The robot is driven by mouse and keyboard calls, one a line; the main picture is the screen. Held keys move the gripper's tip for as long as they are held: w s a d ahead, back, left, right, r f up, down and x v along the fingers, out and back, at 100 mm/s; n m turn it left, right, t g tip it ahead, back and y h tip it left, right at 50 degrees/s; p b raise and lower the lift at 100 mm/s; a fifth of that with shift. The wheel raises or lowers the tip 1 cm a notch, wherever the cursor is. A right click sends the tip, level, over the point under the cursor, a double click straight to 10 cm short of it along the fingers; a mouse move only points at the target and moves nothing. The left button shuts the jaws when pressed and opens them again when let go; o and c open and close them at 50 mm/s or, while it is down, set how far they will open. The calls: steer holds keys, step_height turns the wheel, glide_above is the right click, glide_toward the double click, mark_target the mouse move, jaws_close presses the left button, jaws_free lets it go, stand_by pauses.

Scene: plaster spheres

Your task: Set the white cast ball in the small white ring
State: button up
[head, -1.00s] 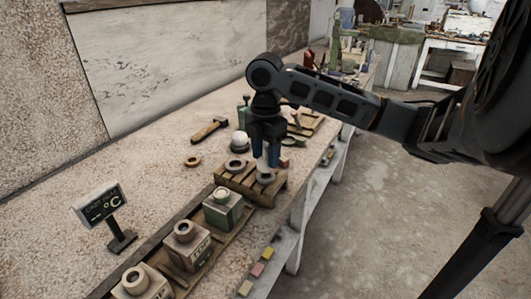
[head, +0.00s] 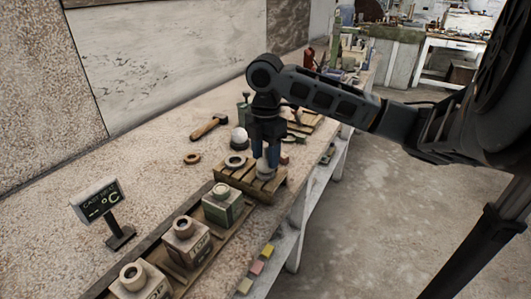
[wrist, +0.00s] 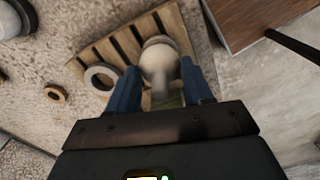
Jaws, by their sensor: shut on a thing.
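The white cast ball (wrist: 160,64) is between the blue fingers of my gripper (wrist: 162,88) in the wrist view. A pale narrower part of it points toward my palm. In the head view my gripper (head: 266,163) is shut on the ball (head: 265,168), low over the near right end of a slatted wooden rack (head: 238,181). A pale ring edge (wrist: 158,42) shows just past the ball in the wrist view; the rest is hidden. I cannot tell whether ball and ring touch. A second pale ring (head: 235,162) lies on the rack to the left, also in the wrist view (wrist: 91,82).
Another white ball (head: 239,136) sits on a dark base behind the rack. A brown ring (head: 192,158) and a hammer (head: 209,127) lie on the bench. A green block (head: 222,206) and a sign (head: 100,204) stand nearer. The bench edge is close on the right.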

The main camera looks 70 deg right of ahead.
mark_target(266, 146)
steer(key=shift+f, duration=0.2)
steer(key=o, duration=1.1)
steer(key=shift+o, duration=0.2)
steer(key=shift+r, duration=0.15)
steer(key=shift+r+p, duration=1.45)
steer(key=shift+r, duration=0.5)
